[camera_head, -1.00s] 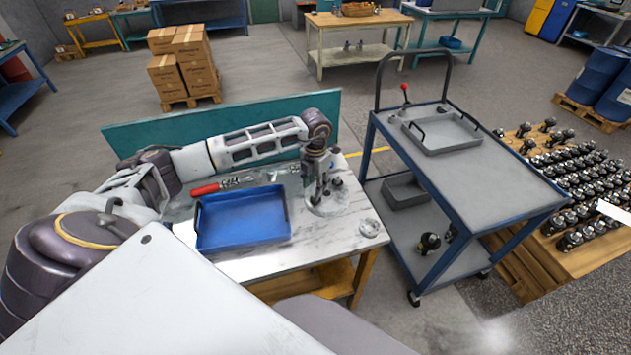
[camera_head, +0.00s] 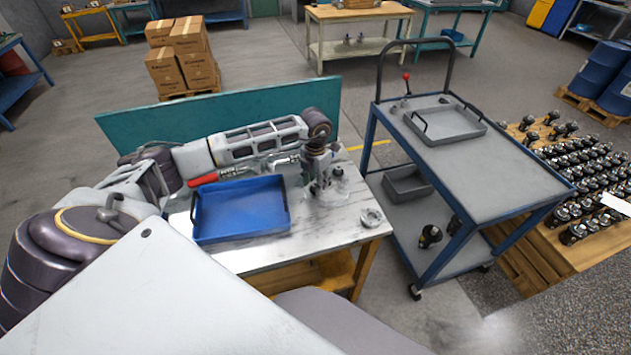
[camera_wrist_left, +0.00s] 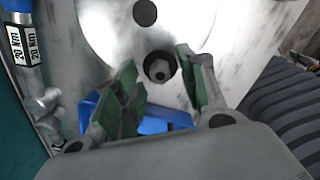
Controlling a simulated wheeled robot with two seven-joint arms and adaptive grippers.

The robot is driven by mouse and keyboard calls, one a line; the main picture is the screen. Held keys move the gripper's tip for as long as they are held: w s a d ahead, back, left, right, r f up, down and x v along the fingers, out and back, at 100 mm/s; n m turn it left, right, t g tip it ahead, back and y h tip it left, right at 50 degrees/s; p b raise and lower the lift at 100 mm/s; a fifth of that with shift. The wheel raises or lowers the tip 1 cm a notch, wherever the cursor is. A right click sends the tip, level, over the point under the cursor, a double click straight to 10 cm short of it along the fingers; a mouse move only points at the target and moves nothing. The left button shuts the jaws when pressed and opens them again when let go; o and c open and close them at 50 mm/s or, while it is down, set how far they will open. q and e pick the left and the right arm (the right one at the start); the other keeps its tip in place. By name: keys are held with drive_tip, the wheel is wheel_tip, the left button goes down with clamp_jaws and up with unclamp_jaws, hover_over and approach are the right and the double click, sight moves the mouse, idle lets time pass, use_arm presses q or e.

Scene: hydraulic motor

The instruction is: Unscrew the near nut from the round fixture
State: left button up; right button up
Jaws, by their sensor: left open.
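The round fixture (camera_head: 328,198) is a pale metal disc on the right part of the marble-topped table, with small dark upright parts on it. It fills the top of the left wrist view (camera_wrist_left: 185,25). My left gripper (camera_head: 317,186) points down over it. In the left wrist view my left gripper (camera_wrist_left: 160,88) is open, its green-padded fingers apart. A dark nut (camera_wrist_left: 160,67) in a round recess shows between and just beyond the fingertips, not held. A dark round spot (camera_wrist_left: 145,12) lies farther up the disc. My right gripper is not in view.
A blue tray (camera_head: 240,209) sits left of the fixture, with a red-handled wrench (camera_head: 220,176) behind it. A small round metal part (camera_head: 372,217) lies near the table's right corner. A grey cart (camera_head: 480,175) stands to the right. A teal panel (camera_head: 150,128) runs behind the table.

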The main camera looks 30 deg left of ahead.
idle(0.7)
use_arm(q)
clamp_jaws()
drive_tip(key=shift+n, duration=0.3)
drive_tip(key=shift+n+p, duration=0.45)
drive_tip(key=shift+n, duration=1.85)
drive_tip(key=shift+c, duration=1.2)
unclamp_jaws()
